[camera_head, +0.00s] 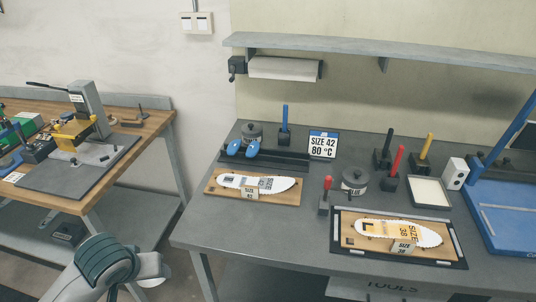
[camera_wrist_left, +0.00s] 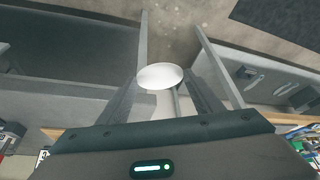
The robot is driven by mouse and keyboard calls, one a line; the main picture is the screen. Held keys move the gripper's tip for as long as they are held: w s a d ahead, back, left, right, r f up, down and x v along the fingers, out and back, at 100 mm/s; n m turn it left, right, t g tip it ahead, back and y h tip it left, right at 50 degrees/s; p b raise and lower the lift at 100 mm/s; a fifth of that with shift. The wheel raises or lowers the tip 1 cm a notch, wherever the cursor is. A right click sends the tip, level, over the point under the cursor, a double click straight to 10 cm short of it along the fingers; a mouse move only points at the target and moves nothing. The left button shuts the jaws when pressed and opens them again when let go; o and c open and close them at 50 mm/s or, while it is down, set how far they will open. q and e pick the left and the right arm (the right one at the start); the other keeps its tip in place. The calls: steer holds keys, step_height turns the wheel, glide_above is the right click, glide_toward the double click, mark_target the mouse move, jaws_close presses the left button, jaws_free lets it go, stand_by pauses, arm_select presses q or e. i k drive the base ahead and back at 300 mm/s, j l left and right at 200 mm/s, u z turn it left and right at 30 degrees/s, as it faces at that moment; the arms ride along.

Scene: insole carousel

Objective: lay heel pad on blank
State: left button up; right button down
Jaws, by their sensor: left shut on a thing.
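My left gripper (camera_wrist_left: 161,84) shows in the left wrist view, shut on a white, smooth oval pad (camera_wrist_left: 160,75), which looks like the heel pad. A white insole blank (camera_head: 236,180) with grey printing lies on a wooden board on the grey bench. A second white blank (camera_head: 372,227) with a yellow "SIZE 38" print lies on another board at the front right. The held pad is apart from both blanks. My right gripper is not in view.
The grey bench (camera_head: 215,226) has clear room at its front left. Blue oval pads (camera_head: 235,148) sit on a dark rack behind the left blank. A "SIZE 42 80 °C" sign (camera_head: 322,145), pots and upright-handled tools stand behind. A wooden bench (camera_head: 153,124) with a press stands left.

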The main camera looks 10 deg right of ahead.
mark_target(371, 227)
steer(key=k+l, duration=0.1)
steer(key=l, duration=0.3)
steer(key=k+l, duration=0.1)
steer(key=l, duration=0.35)
steer(key=k+l, duration=0.1)
steer(key=l, duration=0.3)
steer(key=k+l, duration=0.1)
steer(key=l, duration=0.35)
steer(key=k+l, duration=0.1)
steer(key=l, duration=0.3)
steer(key=k+l, duration=0.1)
steer(key=l, duration=0.35)
steer(key=k+l, duration=0.15)
steer(key=l, duration=0.25)
steer(key=i+l, duration=0.15)
